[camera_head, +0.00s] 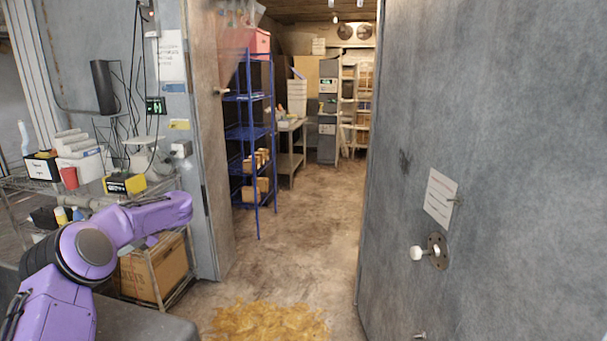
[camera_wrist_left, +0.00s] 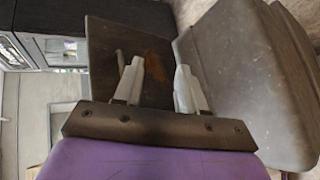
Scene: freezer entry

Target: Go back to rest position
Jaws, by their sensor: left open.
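My purple left arm comes in at the lower left of the head view, bent at the elbow, with its forearm reaching right in front of a wire shelf unit. Its gripper cannot be made out in that view. In the left wrist view my left gripper (camera_wrist_left: 159,66) is open, its two pale fingers apart with nothing held between them. A dark flat panel with a rusty brown patch shows behind the fingers; I cannot tell what it is. My right arm and right gripper show in neither view.
A grey freezer door (camera_head: 500,120) with a white knob (camera_head: 417,253) stands at the right. Blue shelves (camera_head: 246,133) are inside the entry. A cardboard box (camera_head: 150,275) sits low near my left arm. A yellowish patch (camera_head: 268,322) lies on the floor; the entry floor beyond is clear.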

